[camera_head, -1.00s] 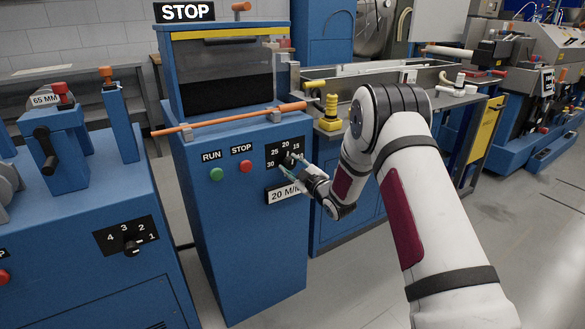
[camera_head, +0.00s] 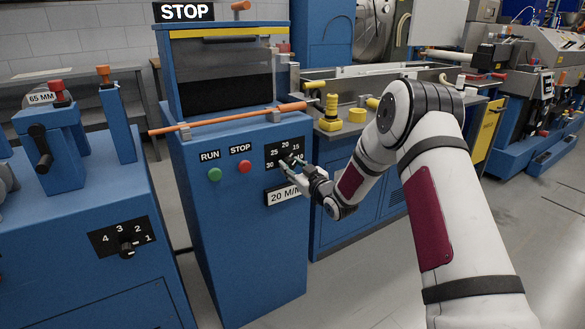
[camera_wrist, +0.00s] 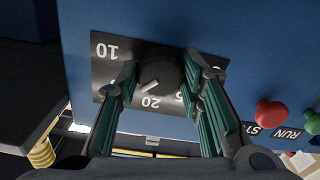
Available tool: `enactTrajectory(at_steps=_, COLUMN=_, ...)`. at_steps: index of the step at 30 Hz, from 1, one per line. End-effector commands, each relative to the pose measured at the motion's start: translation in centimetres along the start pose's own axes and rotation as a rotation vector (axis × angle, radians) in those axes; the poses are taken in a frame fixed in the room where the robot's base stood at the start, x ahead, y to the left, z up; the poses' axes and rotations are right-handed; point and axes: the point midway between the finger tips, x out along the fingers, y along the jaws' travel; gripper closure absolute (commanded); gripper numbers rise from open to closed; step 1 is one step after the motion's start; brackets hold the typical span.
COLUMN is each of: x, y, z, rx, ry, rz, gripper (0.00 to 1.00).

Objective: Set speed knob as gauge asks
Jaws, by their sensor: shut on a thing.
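The black speed knob (camera_wrist: 165,68) shows upside down in the wrist view on its dial plate (camera_wrist: 104,75). Its white pointer mark is angled to the lower left, to the side of the 20 toward the 10. The 15 is hidden behind a finger. My gripper (camera_wrist: 160,62) is shut on the knob, with one teal-padded finger on either side. In the head view my gripper (camera_head: 289,164) is at the dial plate (camera_head: 272,150) on the blue cabinet, covering the knob. A white label (camera_head: 283,195) below the dial reads 20 M/M, its end hidden by the gripper.
A green RUN button (camera_head: 215,174) and red STOP button (camera_head: 245,167) sit left of the dial. An orange bar (camera_head: 230,118) crosses above. A STOP sign (camera_head: 184,12) tops the cabinet. Another blue machine (camera_head: 80,220) with a 1-to-4 knob (camera_head: 127,249) stands at left.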

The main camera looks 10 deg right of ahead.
Motion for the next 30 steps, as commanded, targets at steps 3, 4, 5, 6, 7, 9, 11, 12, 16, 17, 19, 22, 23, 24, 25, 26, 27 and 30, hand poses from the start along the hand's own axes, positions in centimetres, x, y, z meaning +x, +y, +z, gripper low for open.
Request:
enactTrajectory(at_steps=3, x=0.0, y=-0.2, z=0.1, rx=0.010, ry=-0.002, rz=-0.003, gripper=0.93)
enactTrajectory(at_steps=4, x=0.0, y=-0.2, z=0.1, rx=0.011, ry=-0.002, rz=-0.003, gripper=0.93)
enactTrajectory(at_steps=5, x=0.0, y=-0.2, z=0.1, rx=0.012, ry=-0.002, rz=-0.003, gripper=0.93)
enactTrajectory(at_steps=6, x=0.0, y=-0.2, z=0.1, rx=0.012, ry=-0.002, rz=-0.003, gripper=0.93)
enactTrajectory(at_steps=7, x=0.0, y=-0.2, z=0.1, rx=0.012, ry=-0.002, rz=-0.003, gripper=0.93)
enactTrajectory(at_steps=9, x=0.0, y=-0.2, z=0.1, rx=0.011, ry=-0.002, rz=-0.003, gripper=0.93)
enactTrajectory(at_steps=11, x=0.0, y=-0.2, z=0.1, rx=0.011, ry=-0.002, rz=-0.003, gripper=0.93)
enactTrajectory(at_steps=12, x=0.0, y=-0.2, z=0.1, rx=0.011, ry=-0.002, rz=-0.003, gripper=0.93)
enactTrajectory(at_steps=16, x=0.0, y=-0.2, z=0.1, rx=0.011, ry=-0.002, rz=-0.003, gripper=0.46)
enactTrajectory(at_steps=17, x=0.0, y=-0.2, z=0.1, rx=0.010, ry=-0.002, rz=-0.003, gripper=0.46)
enactTrajectory(at_steps=19, x=0.0, y=-0.1, z=0.1, rx=0.010, ry=-0.001, rz=-0.002, gripper=0.46)
enactTrajectory(at_steps=22, x=0.0, y=-0.1, z=0.0, rx=0.010, ry=-0.001, rz=-0.001, gripper=0.46)
enactTrajectory(at_steps=23, x=0.0, y=-0.1, z=0.0, rx=0.009, ry=-0.001, rz=-0.001, gripper=0.46)
enactTrajectory(at_steps=24, x=0.0, y=-0.1, z=0.0, rx=0.009, ry=-0.001, rz=-0.001, gripper=0.46)
enactTrajectory(at_steps=25, x=-0.1, y=-0.1, z=0.0, rx=0.009, ry=-0.001, rz=-0.001, gripper=0.46)
enactTrajectory(at_steps=26, x=-0.2, y=0.0, z=0.0, rx=0.009, ry=-0.001, rz=-0.001, gripper=0.46)
enactTrajectory(at_steps=27, x=-0.4, y=0.0, z=0.0, rx=0.009, ry=-0.001, rz=0.000, gripper=0.46)
enactTrajectory(at_steps=30, x=-1.4, y=0.1, z=0.1, rx=0.009, ry=-0.002, rz=0.001, gripper=0.46)
